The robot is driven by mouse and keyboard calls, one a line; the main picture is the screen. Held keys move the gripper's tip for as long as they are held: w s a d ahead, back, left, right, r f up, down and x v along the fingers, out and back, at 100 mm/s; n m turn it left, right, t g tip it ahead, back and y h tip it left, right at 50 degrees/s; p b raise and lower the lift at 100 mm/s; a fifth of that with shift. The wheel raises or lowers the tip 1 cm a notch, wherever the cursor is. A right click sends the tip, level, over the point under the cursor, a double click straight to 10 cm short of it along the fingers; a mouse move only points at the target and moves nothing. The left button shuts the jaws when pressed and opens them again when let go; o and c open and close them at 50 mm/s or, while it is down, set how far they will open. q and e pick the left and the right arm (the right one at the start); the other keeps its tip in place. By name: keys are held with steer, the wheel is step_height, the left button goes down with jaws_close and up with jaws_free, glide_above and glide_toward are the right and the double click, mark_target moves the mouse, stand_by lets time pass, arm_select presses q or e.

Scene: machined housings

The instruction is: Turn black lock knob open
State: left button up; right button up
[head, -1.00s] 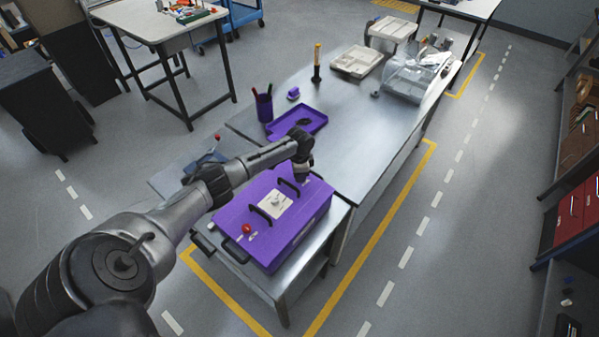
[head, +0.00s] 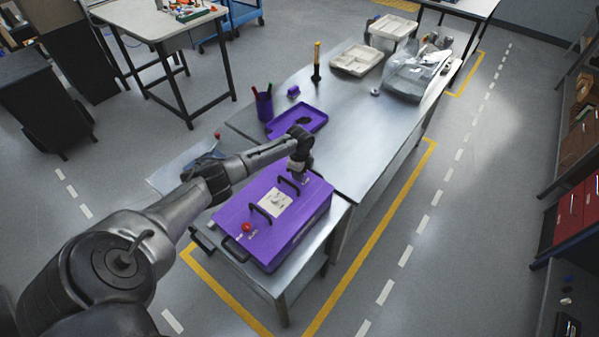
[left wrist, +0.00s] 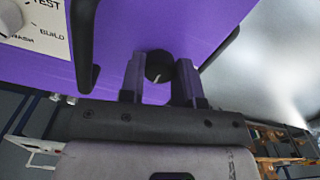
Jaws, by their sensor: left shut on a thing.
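The purple housing (head: 287,235) sits on the near end of the metal workbench. The black lock knob (left wrist: 158,66) is on its purple face in the left wrist view, with a pale mark on its top. My left gripper (left wrist: 159,80) has one finger on each side of the knob and is shut on it. In the head view my left gripper (head: 298,177) is at the housing's far end, and the knob is hidden there. My right gripper is in neither view.
Black handles (head: 260,213) rise from the housing top beside a white dial plate (head: 275,202). A red knob (head: 247,227) is at the near end. A purple tray (head: 312,117) and pen cup (head: 264,107) stand behind.

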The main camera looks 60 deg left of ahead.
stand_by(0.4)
arm_select(q)
steer(key=o, duration=0.9)
steer(key=shift+o, duration=0.2)
steer(key=shift+r, duration=0.3)
step_height(320, 180, up, 13)
steer(key=shift+r, duration=0.1)
stand_by(0.4)
